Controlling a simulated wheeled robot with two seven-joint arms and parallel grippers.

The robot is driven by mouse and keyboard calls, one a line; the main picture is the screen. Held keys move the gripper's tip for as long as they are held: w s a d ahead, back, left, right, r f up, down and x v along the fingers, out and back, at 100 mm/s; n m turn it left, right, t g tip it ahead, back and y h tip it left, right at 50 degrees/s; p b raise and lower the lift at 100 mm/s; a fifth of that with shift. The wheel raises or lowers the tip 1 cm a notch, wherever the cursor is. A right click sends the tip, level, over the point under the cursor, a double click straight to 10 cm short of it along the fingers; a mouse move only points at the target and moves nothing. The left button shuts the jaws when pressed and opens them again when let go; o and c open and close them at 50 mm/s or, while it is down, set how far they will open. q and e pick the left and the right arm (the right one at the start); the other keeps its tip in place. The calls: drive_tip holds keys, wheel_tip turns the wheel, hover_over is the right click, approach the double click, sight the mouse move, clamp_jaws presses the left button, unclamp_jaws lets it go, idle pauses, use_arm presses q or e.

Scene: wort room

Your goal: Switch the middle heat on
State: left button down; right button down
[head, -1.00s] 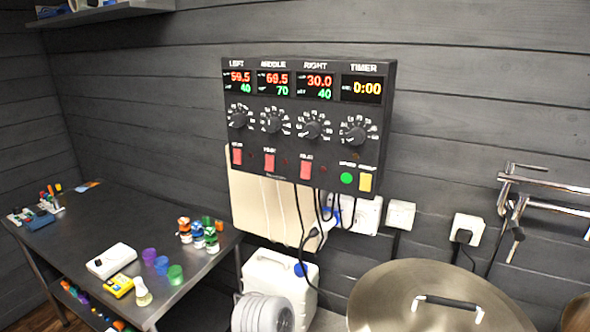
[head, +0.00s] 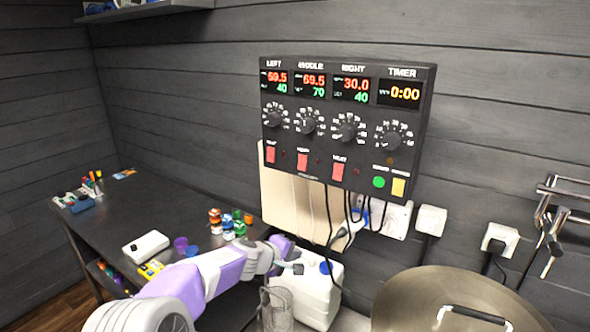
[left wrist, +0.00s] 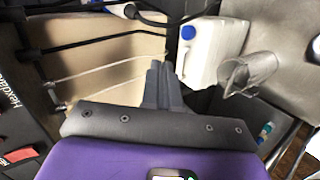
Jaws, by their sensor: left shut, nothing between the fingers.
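The black control panel (head: 345,112) hangs on the wall in the head view. The middle column has a display (head: 312,86) reading 69.5 over 70, a knob (head: 309,125), and a red heat switch (head: 303,162). The switch's small lamp looks dark. My left gripper (head: 297,268) is below the panel, near the white canister, apart from the switch. In the left wrist view its fingers (left wrist: 160,85) are shut with nothing between them. A panel corner with a red switch (left wrist: 20,155) shows at that view's left edge. My right gripper is not in view.
A white canister (head: 308,298) with a blue cap and a clear jug (head: 277,308) stand by my left gripper. Cables hang under the panel before a pale board (head: 290,200). A lidded metal pot (head: 420,295) is at right. The space before the panel is clear.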

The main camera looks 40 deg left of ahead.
sight(301, 169)
use_arm(q)
drive_tip(key=s+a+r+n+t, duration=0.1)
drive_tip(key=s+a+r+t, duration=0.1)
drive_tip(key=r, duration=0.8)
drive_tip(key=s+a+r+n+t+y, duration=0.1)
drive_tip(key=s+a+r+t, duration=0.1)
drive_tip(key=r, duration=0.9)
drive_tip(key=shift+s+a+r+t+y, duration=0.25)
drive_tip(key=shift+s+a+t+y, duration=0.1)
drive_tip(key=shift+s+t, duration=0.25)
drive_tip(key=w+p, duration=0.1)
drive_tip(key=w, duration=0.3)
drive_tip(key=w+a+f+p, duration=0.1)
drive_tip(key=w, duration=0.4)
drive_tip(key=w+p, duration=0.1)
drive_tip(key=w, duration=0.3)
drive_tip(key=shift+w+a+f+p, duration=0.25)
drive_tip(key=shift+w+f+p, duration=0.1)
drive_tip(key=shift+w+f, duration=0.05)
